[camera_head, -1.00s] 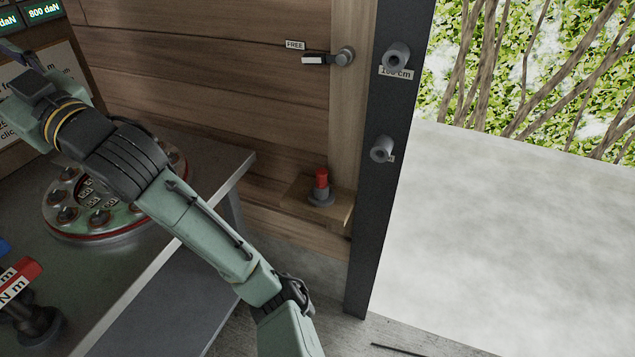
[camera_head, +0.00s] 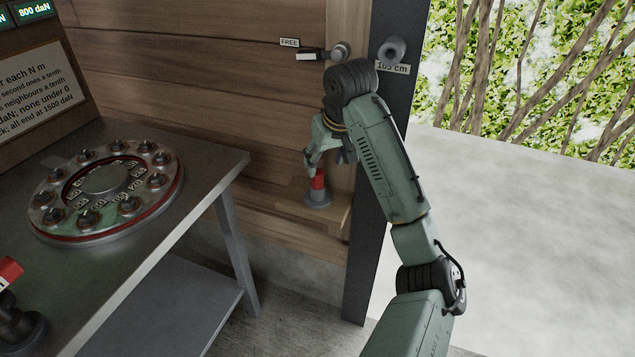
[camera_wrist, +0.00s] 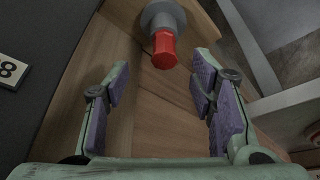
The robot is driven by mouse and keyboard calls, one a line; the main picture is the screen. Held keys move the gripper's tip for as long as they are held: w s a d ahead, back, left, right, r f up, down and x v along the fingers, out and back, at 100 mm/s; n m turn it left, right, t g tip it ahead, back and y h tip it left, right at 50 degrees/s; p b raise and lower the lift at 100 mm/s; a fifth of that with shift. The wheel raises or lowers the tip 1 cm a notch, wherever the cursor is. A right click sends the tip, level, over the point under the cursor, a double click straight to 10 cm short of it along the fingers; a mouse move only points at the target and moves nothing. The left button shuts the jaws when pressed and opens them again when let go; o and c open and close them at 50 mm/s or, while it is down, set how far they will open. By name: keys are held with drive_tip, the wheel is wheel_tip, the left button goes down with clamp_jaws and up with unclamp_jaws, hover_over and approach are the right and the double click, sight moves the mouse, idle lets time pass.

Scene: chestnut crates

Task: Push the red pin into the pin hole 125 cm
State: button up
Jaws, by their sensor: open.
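The red pin (camera_head: 318,179) stands upright in a grey round base (camera_head: 317,199) on a small wooden shelf (camera_head: 338,217) against the plank wall. In the wrist view the red pin (camera_wrist: 164,50) lies ahead of my gripper (camera_wrist: 160,84), between the lines of its two fingers. My gripper is open and empty, and it also shows in the head view (camera_head: 318,160) just above the pin. I cannot tell if it touches the pin. A grey pin hole (camera_head: 391,49) on the dark post has a label reading about 105 cm. My arm hides the lower hole; no 125 cm label is readable.
A metal bench (camera_head: 212,172) with a round dial (camera_head: 105,190) stands at the left. A latch (camera_head: 325,53) marked FREE is on the wall beside the dark post (camera_head: 361,250). Open pale ground lies to the right of the post.

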sight(318, 172)
drive_tip(key=shift+a+p+x, duration=0.2)
drive_tip(key=shift+p+x, duration=0.1)
drive_tip(key=shift+x, duration=1.45)
drive_tip(key=shift+a+p+x, duration=0.15)
drive_tip(key=shift+p+x, duration=0.1)
drive_tip(key=shift+x, duration=1.5)
drive_tip(key=shift+w+r, duration=0.1)
drive_tip(key=shift+w, duration=0.05)
drive_tip(key=shift+c, duration=0.5)
clamp_jaws()
